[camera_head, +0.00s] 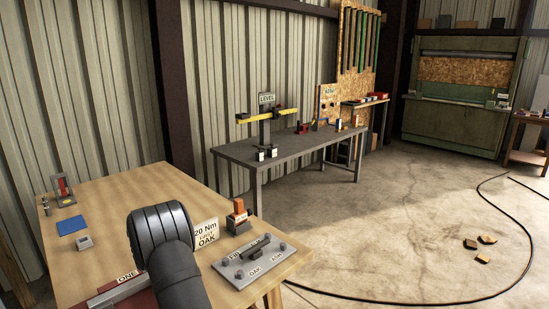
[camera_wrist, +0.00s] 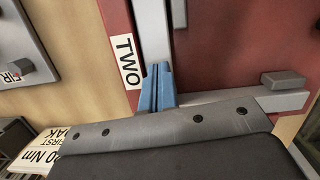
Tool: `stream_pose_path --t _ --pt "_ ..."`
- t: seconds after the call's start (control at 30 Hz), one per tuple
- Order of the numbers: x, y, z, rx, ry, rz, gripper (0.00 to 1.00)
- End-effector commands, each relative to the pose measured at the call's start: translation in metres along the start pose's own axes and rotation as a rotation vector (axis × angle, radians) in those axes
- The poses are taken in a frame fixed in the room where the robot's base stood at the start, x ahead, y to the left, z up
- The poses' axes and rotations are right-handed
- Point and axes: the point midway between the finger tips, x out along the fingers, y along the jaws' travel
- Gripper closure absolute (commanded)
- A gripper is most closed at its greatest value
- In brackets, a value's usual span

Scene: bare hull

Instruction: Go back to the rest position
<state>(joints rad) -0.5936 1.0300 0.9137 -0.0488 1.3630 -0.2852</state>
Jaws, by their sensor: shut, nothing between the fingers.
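My gripper (camera_wrist: 158,84) shows in the wrist view as two blue fingers pressed together with nothing between them. It is over a dark red board (camera_wrist: 222,60) with a white label reading TWO (camera_wrist: 124,61) just left of the fingers. A grey bar runs up the picture beyond the fingertips; I cannot tell whether they touch it. In the head view my dark arm covers part of the red board (camera_head: 130,299), and the gripper itself is hidden.
The wooden bench (camera_head: 115,195) holds a grey plate (camera_head: 262,260) with knobs, a sign reading 20 Nm FIRST OAK (camera_head: 206,233), an orange block (camera_head: 238,208) and a blue pad (camera_head: 73,226). A grey table (camera_head: 235,150) stands behind. A cable (camera_head: 400,301) crosses the floor.

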Motion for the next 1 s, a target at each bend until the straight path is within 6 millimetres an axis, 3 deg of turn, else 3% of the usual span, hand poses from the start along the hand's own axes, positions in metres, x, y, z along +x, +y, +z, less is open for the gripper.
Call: stream_pose_path --t 0.2,0.4,1.0 --pt "0.003 0.000 0.023 0.000 0.000 0.000 1.00" --pt "0.005 0.000 0.033 0.000 0.000 0.001 1.00" --pt "0.005 0.000 0.034 0.000 0.001 0.002 1.00"
